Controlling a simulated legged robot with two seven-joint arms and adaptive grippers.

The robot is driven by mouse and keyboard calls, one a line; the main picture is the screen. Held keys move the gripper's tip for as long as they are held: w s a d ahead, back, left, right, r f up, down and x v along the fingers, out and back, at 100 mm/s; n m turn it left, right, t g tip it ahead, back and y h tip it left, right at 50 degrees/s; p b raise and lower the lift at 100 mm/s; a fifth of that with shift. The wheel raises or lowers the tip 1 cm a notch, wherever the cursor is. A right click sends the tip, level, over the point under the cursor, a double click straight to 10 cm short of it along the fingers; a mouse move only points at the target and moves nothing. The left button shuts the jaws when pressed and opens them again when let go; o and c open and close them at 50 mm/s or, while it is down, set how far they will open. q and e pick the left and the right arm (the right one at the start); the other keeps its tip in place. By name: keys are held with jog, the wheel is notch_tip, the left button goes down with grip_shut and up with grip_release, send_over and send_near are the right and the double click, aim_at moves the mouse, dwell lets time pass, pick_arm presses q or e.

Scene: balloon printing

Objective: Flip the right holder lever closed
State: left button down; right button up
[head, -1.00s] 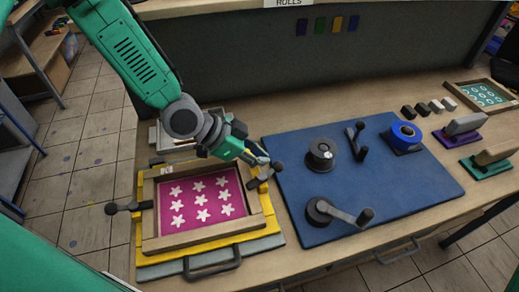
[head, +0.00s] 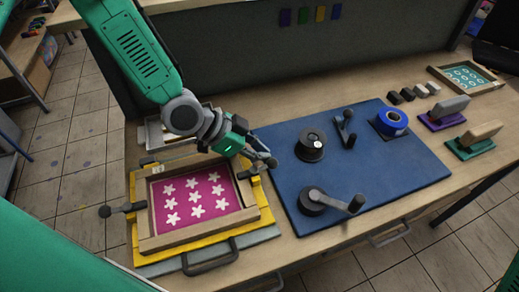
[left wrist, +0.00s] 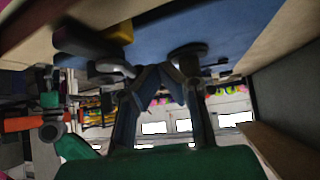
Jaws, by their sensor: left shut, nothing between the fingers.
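The yellow holder (head: 205,232) holds a wood-framed screen with a magenta mesh and white stars (head: 193,198) at the left of the bench. The right holder lever (head: 256,173) is dark and sits at the frame's right side. My left gripper (head: 264,161) is right at this lever and partly hides it, so I cannot tell its exact angle or whether they touch. The gripper is shut and empty. Its fingertips (left wrist: 160,78) come together in the left wrist view. The left holder lever (head: 118,209) points outward to the left. My right gripper is not in view.
A blue mat (head: 375,180) lies right of the holder, with a black spool (head: 311,146), two dark crank levers and a blue tape roll (head: 392,122). A dark handle (head: 210,258) sticks out at the holder's front. Squeegees (head: 448,112) stand farther right.

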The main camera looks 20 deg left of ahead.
pick_arm(q)
jog(key=shift+d, duration=0.15)
jog(key=v, duration=1.2)
dwell(0.4)
